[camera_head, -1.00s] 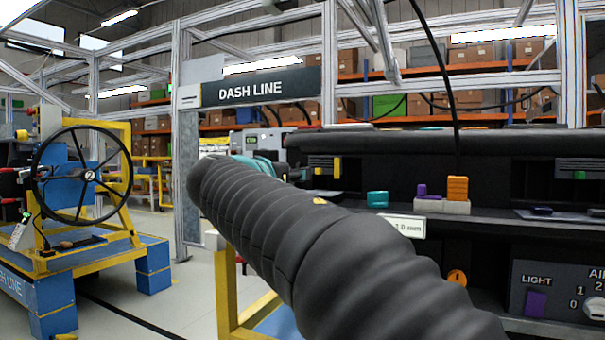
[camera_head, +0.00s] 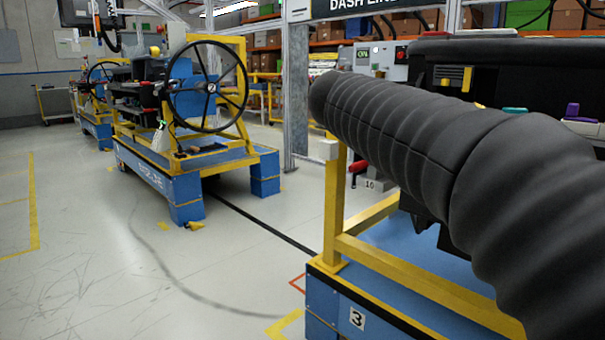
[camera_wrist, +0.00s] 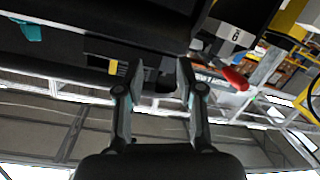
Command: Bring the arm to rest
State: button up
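My gripper (camera_wrist: 154,88) shows in the wrist view with its two fingers apart and nothing between them. Beyond the fingertips is the dark dashboard module (camera_wrist: 160,20), with a slotted vent that has a yellow tab (camera_wrist: 118,67). In the head view my arm, in a black ribbed sleeve, stretches from the lower right toward the upper middle and covers much of the dashboard module (camera_head: 500,55). My gripper is hidden in the head view.
The module stands on a blue and yellow stand (camera_head: 335,215) marked 3. Another blue and yellow cart (camera_head: 150,165) with a black steering wheel (camera_head: 210,88) stands at left. Open floor (camera_head: 90,260) lies at lower left. A red handle (camera_wrist: 236,78) is right of my gripper.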

jog(key=s+a+f+n+g+y, duration=0.1)
jog(key=s+f+n+g+y, duration=0.2)
jog(key=f, duration=0.7)
jog(key=s+a+f+n+g+y, duration=0.1)
jog(key=s+a+f+n+y, duration=0.15)
jog(key=s+f, duration=0.45)
jog(key=s+a+f+g+y+p, duration=0.1)
jog(key=s+f+y, duration=0.4)
jog(key=s+f, duration=1)
jog(key=s+g+p, duration=0.1)
jog(key=s, duration=0.3)
jog(key=shift+s+a+f+m+y, duration=0.3)
jog(key=shift+s+a+m+y, duration=0.05)
jog(key=shift+a, duration=0.05)
